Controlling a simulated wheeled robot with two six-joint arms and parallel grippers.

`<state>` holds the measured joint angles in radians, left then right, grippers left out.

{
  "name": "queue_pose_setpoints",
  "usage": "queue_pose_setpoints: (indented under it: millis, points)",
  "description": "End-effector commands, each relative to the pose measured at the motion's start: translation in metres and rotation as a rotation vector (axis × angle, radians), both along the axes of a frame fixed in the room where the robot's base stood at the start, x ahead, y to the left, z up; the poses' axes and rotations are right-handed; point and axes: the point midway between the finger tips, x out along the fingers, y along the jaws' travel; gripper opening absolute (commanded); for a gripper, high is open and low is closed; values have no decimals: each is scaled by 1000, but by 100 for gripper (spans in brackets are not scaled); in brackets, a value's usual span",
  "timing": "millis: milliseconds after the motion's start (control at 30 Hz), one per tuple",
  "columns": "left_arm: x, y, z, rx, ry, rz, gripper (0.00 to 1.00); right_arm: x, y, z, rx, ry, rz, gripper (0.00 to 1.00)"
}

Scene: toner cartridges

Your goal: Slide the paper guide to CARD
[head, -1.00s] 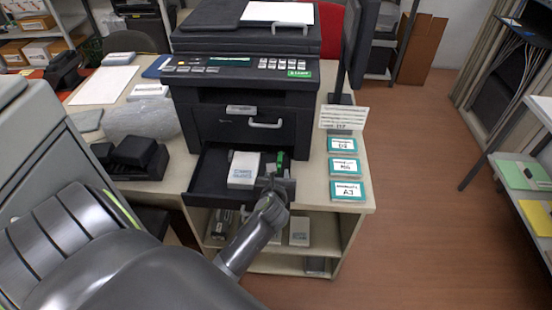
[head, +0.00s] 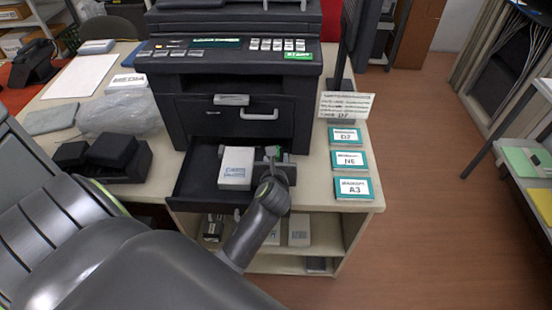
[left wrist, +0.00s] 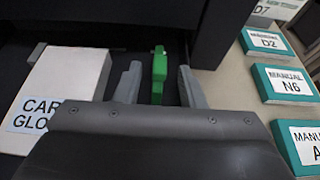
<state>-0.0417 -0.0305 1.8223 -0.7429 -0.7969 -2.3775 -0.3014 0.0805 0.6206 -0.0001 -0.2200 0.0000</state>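The green paper guide (left wrist: 158,74) stands upright in the printer's open dark drawer (head: 195,178). In the left wrist view it is between the two fingers of my left gripper (left wrist: 159,86), with a narrow gap on each side. My left gripper is open around it and also shows over the drawer in the head view (head: 272,160), hiding most of the guide there. A white paper stack (left wrist: 62,85) lies left of the guide, with a label reading "CAR… GLO…", partly hidden by the gripper. It also shows in the head view (head: 236,167). My right gripper is not in view.
The black printer (head: 240,105) rises behind the drawer. Teal-edged manuals D2 (head: 345,137), N6 (head: 350,160) and A3 (head: 354,188) lie right of it. A white sign (head: 345,105) stands behind them. Dark parts and a plastic bag (head: 125,115) are at left.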

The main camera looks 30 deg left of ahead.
Motion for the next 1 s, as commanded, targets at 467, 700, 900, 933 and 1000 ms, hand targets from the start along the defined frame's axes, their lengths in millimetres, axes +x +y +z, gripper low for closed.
queue_pose_setpoints:
  millis: [467, 700, 900, 933, 1000]
  points:
    - [0, 0, 0, 0, 0, 0, 0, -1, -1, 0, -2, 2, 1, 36]
    - [-7, 11, 4, 4, 3, 1, 0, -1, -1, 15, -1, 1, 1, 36]
    - [-23, 38, 5, 6, 7, 2, 0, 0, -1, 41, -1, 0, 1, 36]
    - [-25, 41, 5, 6, 6, 1, 0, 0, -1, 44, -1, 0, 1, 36]
    - [-30, 50, 4, 5, 5, 1, 0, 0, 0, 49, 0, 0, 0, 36]
